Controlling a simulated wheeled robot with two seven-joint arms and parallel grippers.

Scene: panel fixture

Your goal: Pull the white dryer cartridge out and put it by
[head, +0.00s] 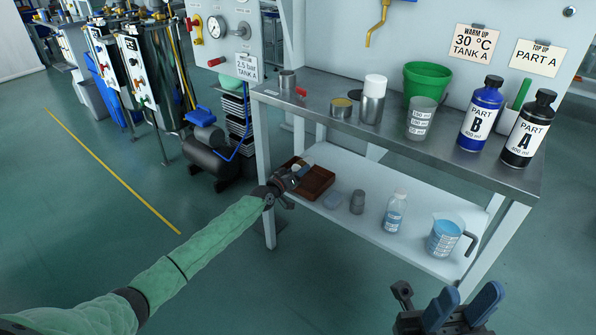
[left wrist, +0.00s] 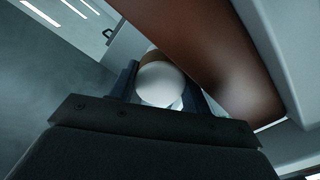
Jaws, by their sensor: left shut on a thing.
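A white cylinder (head: 375,86) stands upright in or on a metal cylinder (head: 371,108) on the bench top; no gripper is near it. My left gripper (head: 286,180) is low at the left end of the lower shelf, beside a brown tray (head: 316,183). It is shut on a white, round-ended thing (left wrist: 160,84), seen end-on between its dark fingers in the left wrist view. A brownish band shows behind that white end. I cannot tell whether this thing or the bench cylinder is the dryer cartridge. My right gripper (head: 463,305) is open and empty at the lower right.
The steel bench (head: 317,104) also bears a green pot (head: 427,80), a measuring beaker (head: 420,118) and bottles B (head: 482,115) and A (head: 529,128). The lower shelf (head: 335,158) holds a grey cup (head: 357,202), a clear bottle (head: 395,212) and a blue-filled jug (head: 446,236).

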